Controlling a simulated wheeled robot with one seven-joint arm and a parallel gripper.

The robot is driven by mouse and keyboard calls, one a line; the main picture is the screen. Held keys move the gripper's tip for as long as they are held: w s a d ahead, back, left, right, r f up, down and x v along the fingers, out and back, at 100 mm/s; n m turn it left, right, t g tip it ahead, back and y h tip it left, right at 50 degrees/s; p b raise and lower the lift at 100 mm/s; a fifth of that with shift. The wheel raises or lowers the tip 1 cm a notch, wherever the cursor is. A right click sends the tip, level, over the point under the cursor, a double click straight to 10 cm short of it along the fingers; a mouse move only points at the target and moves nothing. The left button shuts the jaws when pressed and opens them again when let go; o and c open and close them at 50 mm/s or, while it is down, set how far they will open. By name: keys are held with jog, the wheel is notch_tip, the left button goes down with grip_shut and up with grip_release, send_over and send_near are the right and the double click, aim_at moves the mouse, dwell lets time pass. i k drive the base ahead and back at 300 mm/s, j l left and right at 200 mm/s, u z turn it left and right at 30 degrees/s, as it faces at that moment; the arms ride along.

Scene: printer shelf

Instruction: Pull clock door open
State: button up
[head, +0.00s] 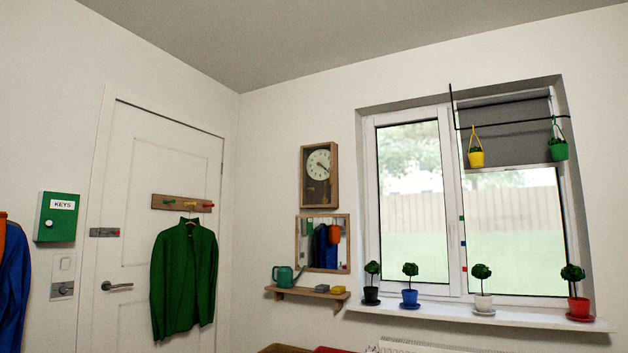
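A wall clock (319,175) in a brown wooden case hangs on the back wall, left of the window. Its white round dial sits in the upper part of the case, above a dark lower part. The front door of the clock looks closed, though it is small in this view. My gripper is not in view, so its place relative to the clock does not show.
A mirror (323,243) hangs right below the clock. Under it a small shelf (306,293) holds a teal watering can (286,278) and small yellow and grey items. A window sill (480,315) with potted plants is at right. A green jacket (184,277) hangs on the white door (140,245).

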aim_at(332, 173)
jog(key=i+u, duration=0.25)
jog(key=i, duration=2.15)
jog(key=i+u, duration=0.1)
jog(key=i, duration=0.55)
jog(key=i+l+u, duration=0.1)
jog(key=i, duration=0.6)
jog(key=i+l+u, duration=0.1)
jog(key=i+l, duration=0.15)
jog(key=i, duration=0.4)
